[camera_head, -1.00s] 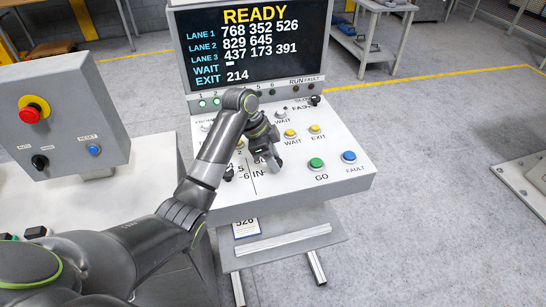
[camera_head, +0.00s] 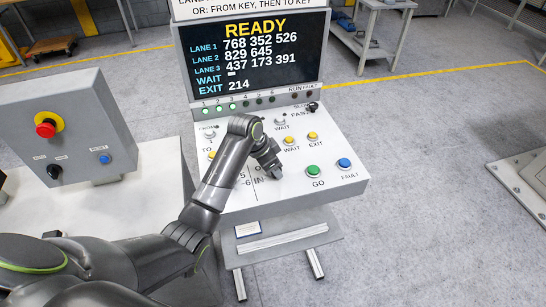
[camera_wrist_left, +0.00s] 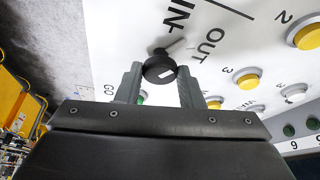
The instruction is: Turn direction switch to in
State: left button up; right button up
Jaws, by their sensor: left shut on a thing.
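The direction switch is a round black knob (camera_wrist_left: 160,68) with a short white mark, close to the IN and OUT labels in the left wrist view. My left gripper (camera_wrist_left: 162,78) has one finger on each side of the knob and is shut on it. In the head view, the left gripper (camera_head: 275,171) is low over the white sloping panel (camera_head: 235,205), just right of the IN label, and it hides the knob. I cannot tell which label the knob points to. My right gripper is not in view.
Yellow buttons (camera_head: 313,136), a green GO button (camera_head: 313,171) and a blue FAULT button (camera_head: 344,163) are right of the gripper. The screen (camera_head: 255,60) above reads READY. A grey box with a red button (camera_head: 46,129) stands at the left.

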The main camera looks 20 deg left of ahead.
pick_arm(q)
jog(key=n+p, duration=0.1)
jog(key=n+y+p, duration=0.1)
jog(key=shift+s+d+r+n, duration=0.1)
jog(key=shift+r+n, duration=0.05)
jog(key=shift+n, duration=0.25)
jog(key=shift+n+t+p, duration=0.35)
jog(key=shift+n+t, duration=0.05)
jog(key=shift+n, duration=0.3)
jog(key=shift+d+n+y, duration=0.1)
jog(key=shift+n+y, duration=0.6)
jog(key=shift+n, duration=0.4)
jog(key=o, duration=1)
jog(key=shift+c, duration=0.2)
